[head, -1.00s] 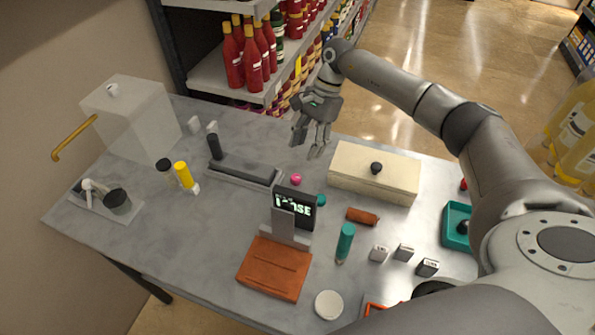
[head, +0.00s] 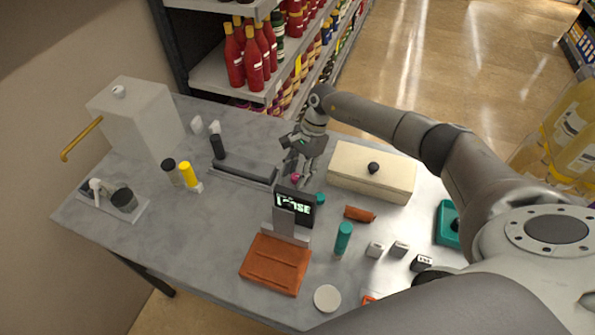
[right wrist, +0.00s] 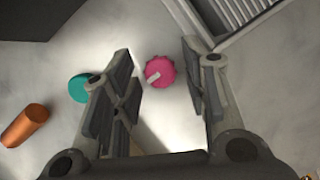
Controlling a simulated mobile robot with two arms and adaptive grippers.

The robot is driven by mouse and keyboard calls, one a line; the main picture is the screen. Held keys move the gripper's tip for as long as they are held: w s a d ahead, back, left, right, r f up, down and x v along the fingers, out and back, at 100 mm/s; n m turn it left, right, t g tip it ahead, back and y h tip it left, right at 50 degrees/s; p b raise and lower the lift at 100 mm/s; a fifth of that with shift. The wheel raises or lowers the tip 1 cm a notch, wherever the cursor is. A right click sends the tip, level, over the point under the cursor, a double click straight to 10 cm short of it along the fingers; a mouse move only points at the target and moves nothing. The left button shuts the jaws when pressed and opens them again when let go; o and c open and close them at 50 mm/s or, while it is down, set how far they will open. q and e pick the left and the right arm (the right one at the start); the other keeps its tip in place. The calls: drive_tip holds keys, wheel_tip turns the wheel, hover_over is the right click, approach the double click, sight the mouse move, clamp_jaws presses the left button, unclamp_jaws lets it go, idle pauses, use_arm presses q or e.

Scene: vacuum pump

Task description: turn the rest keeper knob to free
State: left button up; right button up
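A small round pink knob with a pale pointer mark (right wrist: 160,72) lies between and just beyond my fingertips in the right wrist view. In the head view the pink knob (head: 296,178) is partly covered by my right gripper. I take it for the rest keeper knob, but no label is readable. My right gripper (head: 300,174) points down over it with its fingers spread and nothing held. The fingers look apart from the knob; their exact height above it is unclear. My left gripper is not in view.
A teal round cap (right wrist: 82,87) and an orange cylinder (right wrist: 25,125) lie left of the fingers in the wrist view. A dark long rest (head: 243,168), a small display (head: 294,206) and a cream box (head: 372,172) surround the knob closely.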

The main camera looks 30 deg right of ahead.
clamp_jaws()
drive_tip(key=m+t, duration=0.1)
drive_tip(key=m, duration=0.1)
drive_tip(key=m+b, duration=0.1)
drive_tip(key=m, duration=0.1)
drive_tip(key=shift+s+m+t, duration=0.2)
drive_tip(key=shift+m+t, duration=0.2)
drive_tip(key=m+t, duration=0.1)
drive_tip(key=m, duration=0.3)
drive_tip(key=shift+r+m+t, duration=0.1)
drive_tip(key=shift+m+t, duration=0.2)
drive_tip(key=shift+t, duration=0.1)
drive_tip(key=m+t+h, duration=0.1)
drive_tip(key=m, duration=0.3)
drive_tip(key=shift+s+a+p, duration=0.1)
drive_tip(key=shift+a+p, duration=0.05)
drive_tip(key=shift+p, duration=0.2)
drive_tip(key=shift+m+t+h+b, duration=0.5)
drive_tip(key=shift+m+h, duration=0.4)
drive_tip(key=shift+m, duration=1.3)
